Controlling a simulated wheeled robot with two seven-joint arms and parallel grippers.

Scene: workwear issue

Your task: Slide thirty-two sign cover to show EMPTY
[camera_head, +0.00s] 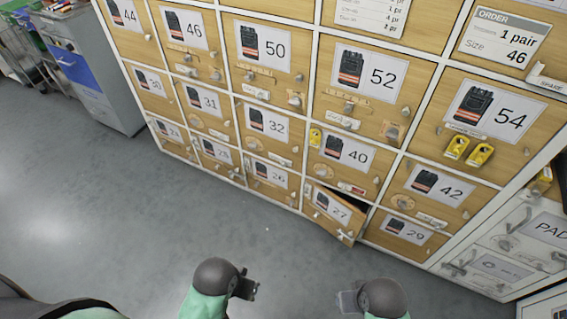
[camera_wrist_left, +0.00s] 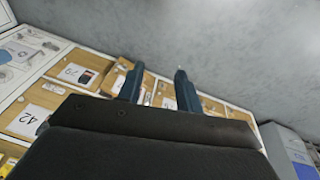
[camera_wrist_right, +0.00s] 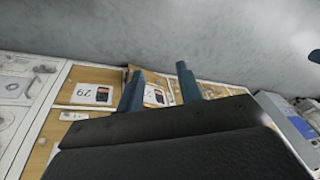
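The thirty-two door (camera_head: 241,115) is a wooden locker door in the middle row, with a white card (camera_head: 268,122) showing dark workwear and the number 32. A small pale sign (camera_head: 282,160) sits low on this door; its wording is too small to read. My left gripper (camera_head: 250,288) is in front of and below the lockers, well apart from the door. Its fingers stand apart and empty in the left wrist view (camera_wrist_left: 159,72). My right gripper (camera_head: 345,301) is at the lower middle, also away from the lockers, with fingers apart and empty in the right wrist view (camera_wrist_right: 160,70).
The door numbered 27 (camera_head: 331,213) hangs ajar and sticks out from the bottom row. Door 40 (camera_head: 345,153) has a red sign (camera_head: 352,188). A grey-blue cabinet (camera_head: 95,70) stands left. The grey floor before the lockers is clear.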

